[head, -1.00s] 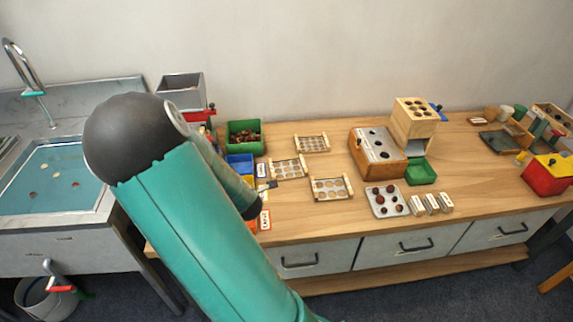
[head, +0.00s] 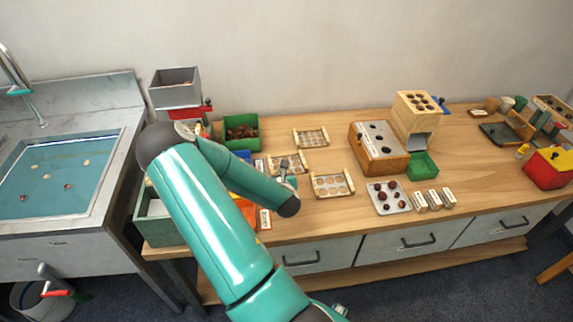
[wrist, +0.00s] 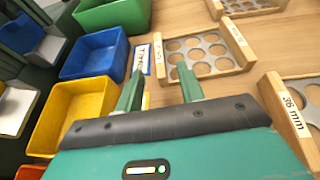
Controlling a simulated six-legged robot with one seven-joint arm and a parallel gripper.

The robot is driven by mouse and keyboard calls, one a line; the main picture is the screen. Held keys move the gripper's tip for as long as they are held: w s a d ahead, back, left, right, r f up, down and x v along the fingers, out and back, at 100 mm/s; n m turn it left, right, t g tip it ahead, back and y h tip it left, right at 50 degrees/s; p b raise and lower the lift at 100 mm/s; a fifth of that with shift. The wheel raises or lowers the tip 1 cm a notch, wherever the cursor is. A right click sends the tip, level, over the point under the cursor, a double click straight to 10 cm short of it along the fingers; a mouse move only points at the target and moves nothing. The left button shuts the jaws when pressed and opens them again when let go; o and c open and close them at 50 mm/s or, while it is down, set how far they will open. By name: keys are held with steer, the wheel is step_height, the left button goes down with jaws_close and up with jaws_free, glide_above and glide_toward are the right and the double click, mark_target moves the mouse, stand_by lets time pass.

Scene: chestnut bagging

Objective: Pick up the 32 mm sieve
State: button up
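The middle sieve (head: 300,157), a metal plate with round holes between two wooden side bars, lies flat on the table. It also shows in the wrist view (wrist: 206,68); the small label on its right bar looks like 32 mm but is hard to read. My gripper (head: 285,168) is open and empty above its near part. In the wrist view the fingertips of my gripper (wrist: 159,70) appear on either side of the sieve's left wooden bar. I cannot tell the height left or any contact.
A second sieve labelled 36 mm (wrist: 294,110) lies close on the right, and a third (head: 310,138) farther back. Blue (wrist: 95,54), yellow (wrist: 52,112) and green (wrist: 112,15) bins stand left. A wooden box with holes (head: 378,165) stands to the right.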

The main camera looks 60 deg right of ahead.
mark_target(271, 167)
steer(key=x, duration=0.7)
steer(key=shift+w+d+f, duration=0.1)
steer(key=shift+w+f, duration=0.1)
steer(key=shift+f, duration=0.1)
jaws_close()
